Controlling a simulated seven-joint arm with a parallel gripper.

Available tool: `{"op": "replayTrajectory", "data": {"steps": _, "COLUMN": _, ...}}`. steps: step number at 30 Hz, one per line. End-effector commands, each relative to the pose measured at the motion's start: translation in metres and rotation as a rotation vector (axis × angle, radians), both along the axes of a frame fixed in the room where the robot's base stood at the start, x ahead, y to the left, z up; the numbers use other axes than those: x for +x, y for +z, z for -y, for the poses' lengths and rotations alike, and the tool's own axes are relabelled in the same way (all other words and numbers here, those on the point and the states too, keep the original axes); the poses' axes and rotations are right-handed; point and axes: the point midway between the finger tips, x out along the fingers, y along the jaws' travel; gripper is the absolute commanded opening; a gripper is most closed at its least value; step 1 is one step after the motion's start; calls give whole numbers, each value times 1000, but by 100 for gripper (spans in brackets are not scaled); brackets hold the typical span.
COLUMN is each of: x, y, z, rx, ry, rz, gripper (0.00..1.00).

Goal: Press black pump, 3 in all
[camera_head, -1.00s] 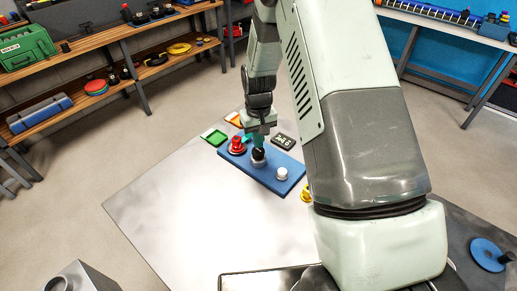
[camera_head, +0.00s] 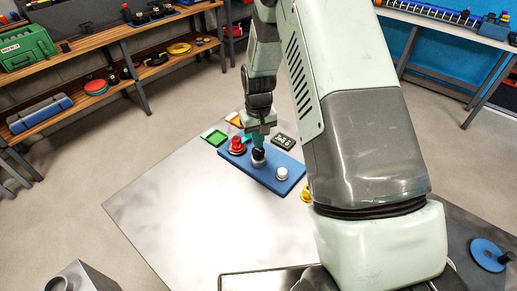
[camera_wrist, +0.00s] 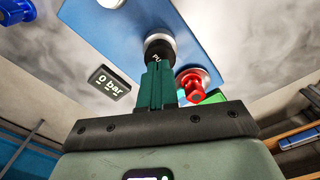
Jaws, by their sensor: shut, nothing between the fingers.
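The black pump (camera_head: 258,153) stands upright in a pale collar on the blue panel (camera_head: 261,178), between a red knob (camera_head: 237,146) and a white knob (camera_head: 282,174). My gripper (camera_head: 258,144) is shut and empty, pointing down right above the pump. In the wrist view the teal fingertips (camera_wrist: 157,68) meet or nearly meet the black pump top (camera_wrist: 158,49); I cannot tell whether they touch. A small black display (camera_wrist: 108,82) beside the panel reads "0 bar".
A green tray (camera_head: 214,137) and an orange item (camera_head: 235,119) lie behind the panel. A yellow item (camera_head: 306,193) is partly hidden by my arm. The grey table (camera_head: 170,205) is clear at the left. A blue disc (camera_head: 489,252) lies at the right.

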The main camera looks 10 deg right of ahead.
Motion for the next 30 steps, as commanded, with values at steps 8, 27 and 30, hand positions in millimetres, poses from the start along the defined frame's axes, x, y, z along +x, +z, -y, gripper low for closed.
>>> {"op": "replayTrajectory", "data": {"steps": 8, "x": 0, "y": -10, "z": 0, "rx": 0, "ry": 0, "rz": -1, "gripper": 0}}
{"op": "replayTrajectory", "data": {"steps": 27, "x": 0, "y": -34, "z": 0, "rx": 0, "ry": 0, "rz": 0, "gripper": 0}}
{"op": "replayTrajectory", "data": {"steps": 30, "x": 0, "y": -33, "z": 0, "rx": 0, "ry": 0, "rz": 0, "gripper": 0}}
